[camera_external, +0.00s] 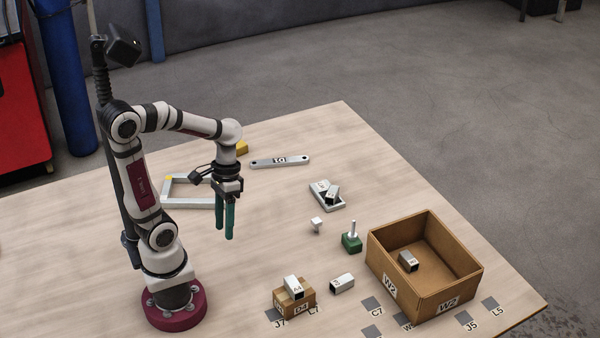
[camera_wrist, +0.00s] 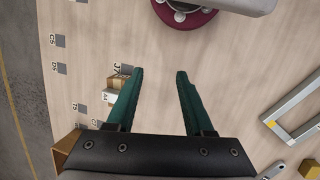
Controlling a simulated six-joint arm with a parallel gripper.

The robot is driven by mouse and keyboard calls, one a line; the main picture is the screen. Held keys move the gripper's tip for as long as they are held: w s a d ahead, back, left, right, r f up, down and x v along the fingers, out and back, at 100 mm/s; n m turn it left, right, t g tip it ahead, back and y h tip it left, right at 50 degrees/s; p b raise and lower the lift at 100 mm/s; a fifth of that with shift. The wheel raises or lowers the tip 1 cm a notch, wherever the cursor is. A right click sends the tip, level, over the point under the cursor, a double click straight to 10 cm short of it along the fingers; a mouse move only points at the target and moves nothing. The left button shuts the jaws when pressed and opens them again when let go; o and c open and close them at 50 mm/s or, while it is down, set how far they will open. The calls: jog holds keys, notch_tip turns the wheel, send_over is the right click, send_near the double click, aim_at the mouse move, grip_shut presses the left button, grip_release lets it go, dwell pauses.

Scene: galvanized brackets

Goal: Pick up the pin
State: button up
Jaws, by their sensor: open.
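A slim silver pin (camera_external: 353,228) stands upright in a small green block (camera_external: 351,243) in the external view, left of the cardboard box. A small pale piece with a wide top and a narrow stem (camera_external: 316,224) stands just left of it; I cannot tell if it is also a pin. My gripper (camera_external: 225,237) points down with its two green fingers apart and empty. It hangs well to the left of the pin, above the table. In the wrist view the open fingers (camera_wrist: 154,73) show bare table between them, and no pin is visible there.
An open cardboard box (camera_external: 431,294) holds a metal piece. A metal frame (camera_external: 180,203) and flat bar (camera_external: 263,163) lie behind.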

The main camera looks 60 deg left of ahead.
aim_at(310, 230)
jog(key=w+a+f+n+t+h, duration=0.3)
jog(key=w+a+f+n+h, duration=0.1)
jog(key=w+n, duration=0.4)
jog(key=w+a+f+n+t+h, duration=0.3)
jog(key=w+a+f+n+h, duration=0.1)
jog(key=w+n, duration=0.4)
jog(key=a+f+n+t, duration=0.2)
jog(key=a+n, duration=0.1)
jog(key=w+a+f+n+t+y, duration=0.1)
jog(key=a+f+n+t, duration=0.1)
jog(key=a+n, duration=0.2)
jog(key=a+f+n+t, duration=0.2)
jog(key=a+n, duration=0.1)
jog(key=shift+w+a+f+n+y, duration=0.25)
jog(key=shift+a+n+y, duration=0.05)
jog(key=shift+a, duration=0.05)
jog(key=shift+t, duration=0.3)
jog(key=x, duration=1.5)
jog(key=shift+w+a+f, duration=0.1)
jog(key=shift+a+f, duration=0.05)
jog(key=shift+a, duration=0.1)
jog(key=shift+w+d+f, duration=0.1)
jog(key=shift+w+d, duration=0.05)
jog(key=shift+w, duration=0.05)
grip_shut()
